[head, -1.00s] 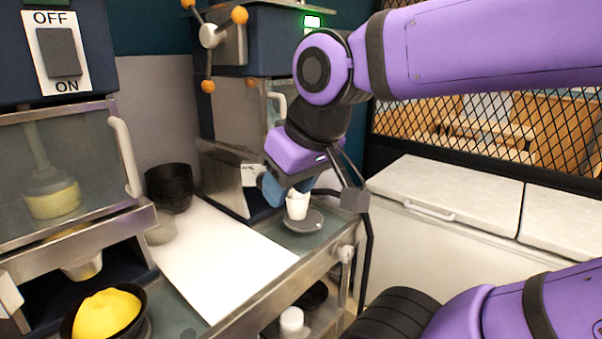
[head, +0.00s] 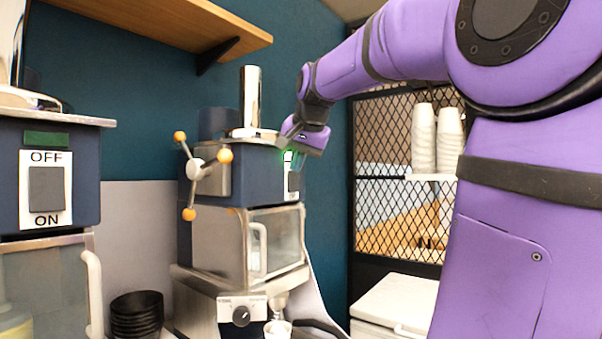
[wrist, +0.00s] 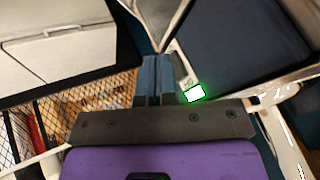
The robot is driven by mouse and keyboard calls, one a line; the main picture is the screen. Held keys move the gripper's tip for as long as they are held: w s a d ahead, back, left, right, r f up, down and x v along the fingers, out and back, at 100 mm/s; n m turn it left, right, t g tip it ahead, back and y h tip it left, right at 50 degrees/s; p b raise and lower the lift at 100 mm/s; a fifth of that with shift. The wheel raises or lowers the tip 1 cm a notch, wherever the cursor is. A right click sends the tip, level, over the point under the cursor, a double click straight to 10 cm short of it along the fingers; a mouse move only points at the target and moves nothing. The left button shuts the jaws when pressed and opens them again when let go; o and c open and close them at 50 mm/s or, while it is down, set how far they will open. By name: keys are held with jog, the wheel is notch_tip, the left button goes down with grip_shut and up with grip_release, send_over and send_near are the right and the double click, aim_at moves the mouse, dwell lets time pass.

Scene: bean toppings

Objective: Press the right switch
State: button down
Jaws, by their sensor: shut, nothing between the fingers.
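The shut fingers show in the wrist view (wrist: 158,72). I cannot tell whether they touch the switch. Part of the switch area is hidden by the gripper in the head view.
The left-hand machine carries a larger OFF/ON switch (head: 46,190). A knob with orange-tipped handles (head: 197,170) sticks out left of my gripper. Black bowls (head: 136,315) and a white cup (head: 278,328) stand below. A wooden shelf (head: 160,28) hangs above; stacked cups (head: 436,138) stand at right.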

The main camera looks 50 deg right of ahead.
jog(key=d+r+m+h, duration=0.1)
jog(key=d+r+m, duration=0.2)
jog(key=d, duration=0.6)
notch_tip(320, 180, up, 2)
jog(key=shift+w+r, duration=0.1)
jog(key=shift+w, duration=0.2)
send_near(298, 186)
jog(key=shift+x, duration=2.2)
jog(key=shift+a, duration=0.1)
